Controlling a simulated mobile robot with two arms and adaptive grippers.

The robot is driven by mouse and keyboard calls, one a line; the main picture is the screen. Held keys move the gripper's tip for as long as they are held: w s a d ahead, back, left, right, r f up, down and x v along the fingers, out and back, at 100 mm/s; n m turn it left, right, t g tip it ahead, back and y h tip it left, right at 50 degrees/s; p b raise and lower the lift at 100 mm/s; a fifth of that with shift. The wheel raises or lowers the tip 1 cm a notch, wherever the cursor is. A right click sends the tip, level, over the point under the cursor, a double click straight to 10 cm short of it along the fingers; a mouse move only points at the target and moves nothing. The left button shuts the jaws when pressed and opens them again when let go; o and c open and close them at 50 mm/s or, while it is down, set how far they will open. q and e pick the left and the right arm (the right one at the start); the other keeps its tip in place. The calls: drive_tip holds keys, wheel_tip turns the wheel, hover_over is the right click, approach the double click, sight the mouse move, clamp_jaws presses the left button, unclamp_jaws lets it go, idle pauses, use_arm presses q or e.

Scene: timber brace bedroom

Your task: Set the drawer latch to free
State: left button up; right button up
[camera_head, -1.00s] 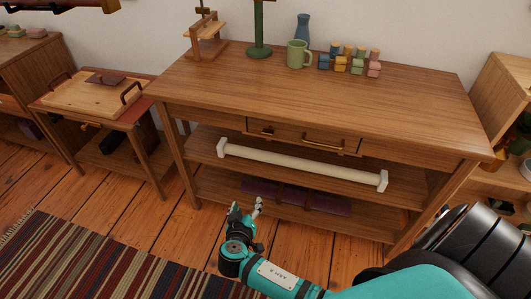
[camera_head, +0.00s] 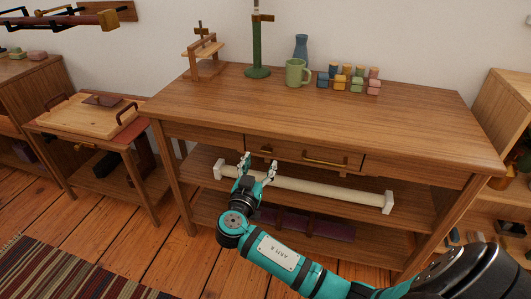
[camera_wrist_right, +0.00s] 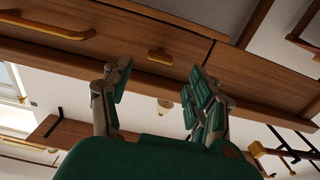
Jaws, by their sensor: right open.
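The drawer (camera_head: 300,152) is shut in the middle of the wooden table's front. A small brass latch (camera_head: 267,149) sits on its left part, and a longer brass handle (camera_head: 326,162) sits to the right. My right gripper (camera_head: 258,165) is open and empty, in front of and just below the latch. In the right wrist view, which looks turned over, the latch (camera_wrist_right: 160,56) shows between the open fingers (camera_wrist_right: 158,68), apart from them. The drawer handle (camera_wrist_right: 47,25) is at upper left there. My left gripper is not in view.
A white rail (camera_head: 300,187) runs along the shelf below the drawer, close under my right gripper. A green mug (camera_head: 296,73), a blue vase (camera_head: 301,46), a green stand (camera_head: 257,50) and several coloured blocks (camera_head: 348,79) stand on the tabletop (camera_head: 400,115).

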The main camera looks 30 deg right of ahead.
sight(266, 152)
drive_tip(key=x, duration=0.6)
drive_tip(key=shift+d, duration=0.1)
drive_tip(key=shift+c, duration=0.3)
drive_tip(key=c, duration=1.1)
